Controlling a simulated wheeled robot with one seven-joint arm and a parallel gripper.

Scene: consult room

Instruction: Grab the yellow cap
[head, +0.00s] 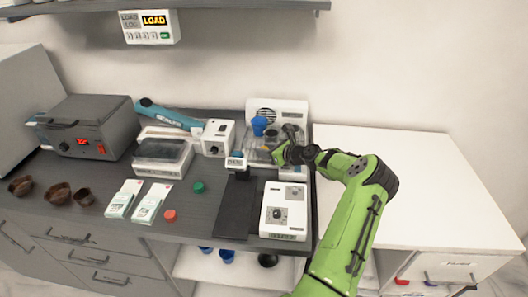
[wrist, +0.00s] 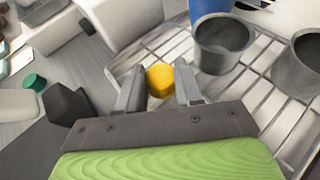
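The yellow cap (wrist: 160,82) shows in the wrist view as a small round yellow piece over the pale gridded tray (wrist: 160,45). My gripper (wrist: 160,73) has one finger on either side of it near the fingertips. Both fingers appear to touch its sides, and I see no clear gap. Whether the cap is lifted off the tray cannot be told. In the head view my gripper (head: 276,154) is low over the tray area at the back of the dark bench, and the cap is hard to make out there.
Grey cups (wrist: 225,42) and a blue container (wrist: 207,8) stand close beyond and right of the cap. A green cap (head: 198,187) and a red cap (head: 170,215) lie on the bench. A white device (head: 284,208) stands in front. The white counter (head: 430,190) at right is clear.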

